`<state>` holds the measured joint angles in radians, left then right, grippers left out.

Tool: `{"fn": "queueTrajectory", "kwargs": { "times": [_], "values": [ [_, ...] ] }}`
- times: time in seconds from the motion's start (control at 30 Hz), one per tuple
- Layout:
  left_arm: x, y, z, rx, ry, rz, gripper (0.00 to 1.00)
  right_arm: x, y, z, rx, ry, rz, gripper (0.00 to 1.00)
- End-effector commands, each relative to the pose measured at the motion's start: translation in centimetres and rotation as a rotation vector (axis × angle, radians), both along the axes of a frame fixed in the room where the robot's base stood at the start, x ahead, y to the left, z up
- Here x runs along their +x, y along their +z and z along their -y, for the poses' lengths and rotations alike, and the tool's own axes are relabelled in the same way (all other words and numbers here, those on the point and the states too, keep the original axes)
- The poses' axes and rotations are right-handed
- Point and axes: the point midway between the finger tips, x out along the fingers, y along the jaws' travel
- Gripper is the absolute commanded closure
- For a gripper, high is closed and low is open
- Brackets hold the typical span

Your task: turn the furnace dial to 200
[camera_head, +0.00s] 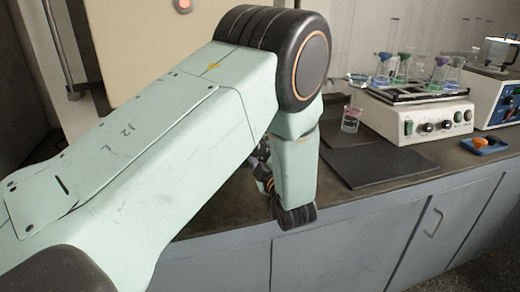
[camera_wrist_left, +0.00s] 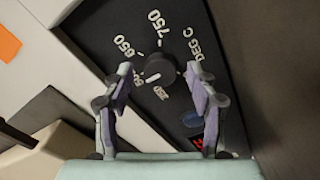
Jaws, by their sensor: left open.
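The furnace dial (camera_wrist_left: 161,66) is a round black knob with a white pointer line on a dark panel (camera_wrist_left: 105,30) in the left wrist view. The line points to the lower left in the picture. White marks around it read 750, 650 and DEG C; smaller numbers below are partly covered or hard to read. My left gripper (camera_wrist_left: 158,73) is open, with one finger on each side of the dial. I cannot tell whether either finger touches it. In the head view my left arm hides the dial and most of the gripper. My right gripper is not in view.
A blue switch (camera_wrist_left: 190,119) and a red display sit low on the panel, near the right finger. In the head view, a dark mat (camera_head: 375,165), a beaker (camera_head: 351,119) and a white shaker (camera_head: 425,119) with several flasks stand on the bench, right of my arm.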

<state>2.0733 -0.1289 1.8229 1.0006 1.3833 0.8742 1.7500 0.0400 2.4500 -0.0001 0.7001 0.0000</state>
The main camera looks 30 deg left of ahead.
Motion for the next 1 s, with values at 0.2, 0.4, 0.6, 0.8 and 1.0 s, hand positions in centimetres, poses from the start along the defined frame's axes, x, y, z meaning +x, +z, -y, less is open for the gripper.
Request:
{"fn": "queueTrajectory", "kwargs": {
  "times": [0.2,0.4,0.6,0.8,1.0],
  "values": [
    [-0.16,0.01,0.13,0.000,0.000,0.000,0.42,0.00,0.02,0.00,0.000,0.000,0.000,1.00],
    [-0.23,0.02,0.20,0.000,0.000,0.000,0.45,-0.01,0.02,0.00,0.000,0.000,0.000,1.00],
    [-0.22,0.01,0.18,0.000,0.000,0.000,0.62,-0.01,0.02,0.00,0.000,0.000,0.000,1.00],
    [-0.17,-0.02,0.09,-0.001,0.001,-0.001,0.79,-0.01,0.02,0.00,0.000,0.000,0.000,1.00],
    [-0.09,-0.03,0.00,0.000,0.001,0.000,0.96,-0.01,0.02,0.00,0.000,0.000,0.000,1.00]
  ]
}}
